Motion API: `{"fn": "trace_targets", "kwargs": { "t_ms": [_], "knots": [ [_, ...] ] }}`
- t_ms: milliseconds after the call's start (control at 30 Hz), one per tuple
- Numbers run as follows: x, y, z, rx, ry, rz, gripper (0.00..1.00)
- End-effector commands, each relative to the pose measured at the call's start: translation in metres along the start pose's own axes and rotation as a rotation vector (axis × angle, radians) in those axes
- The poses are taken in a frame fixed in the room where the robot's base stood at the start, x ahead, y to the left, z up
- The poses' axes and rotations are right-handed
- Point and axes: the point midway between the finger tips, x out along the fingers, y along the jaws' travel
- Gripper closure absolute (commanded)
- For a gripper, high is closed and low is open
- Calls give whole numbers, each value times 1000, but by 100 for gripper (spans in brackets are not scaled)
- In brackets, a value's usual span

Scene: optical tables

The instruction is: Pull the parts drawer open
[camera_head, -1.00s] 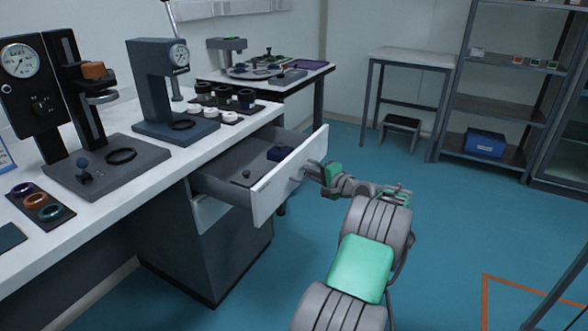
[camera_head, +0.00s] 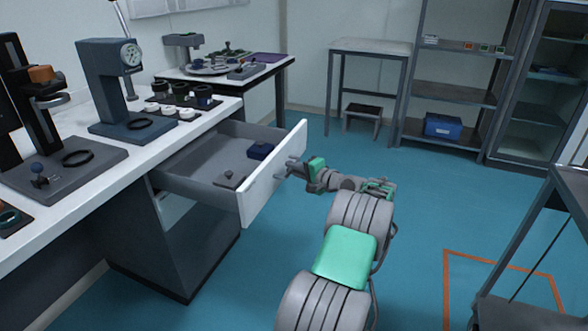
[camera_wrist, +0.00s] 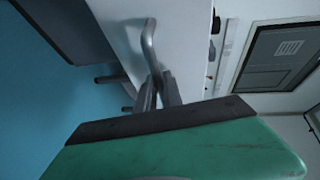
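The parts drawer (camera_head: 222,203) is pulled well out from under the white workbench. Its white front panel (camera_head: 275,172) faces right, and its grey inside is visible. A dark blue box (camera_head: 261,151) and a small grey piece with a knob (camera_head: 230,180) lie inside. My gripper (camera_head: 288,169) is at the outer face of the front panel. In the wrist view, the grey bar handle (camera_wrist: 149,42) runs down between the two fingers of my gripper (camera_wrist: 158,92), which look closed on it. The exact finger contact is partly hidden.
The workbench (camera_head: 95,200) carries a press with a dial (camera_head: 105,85) and several small parts. A shelf unit (camera_head: 455,90) with a blue bin (camera_head: 443,126) stands at the back. The blue floor right of the drawer is clear up to a dark frame (camera_head: 520,250).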

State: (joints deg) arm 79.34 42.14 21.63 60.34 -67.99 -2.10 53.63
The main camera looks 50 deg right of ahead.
Motion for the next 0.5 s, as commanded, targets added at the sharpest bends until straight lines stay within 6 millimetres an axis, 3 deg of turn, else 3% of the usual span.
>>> {"fn": "trace_targets", "kwargs": {
  "t_ms": [267,500],
  "knots": [
    [0,-1,0,-2,1,-1,68],
    [-1,-1,0,-1,0,0,67]
  ]
}}
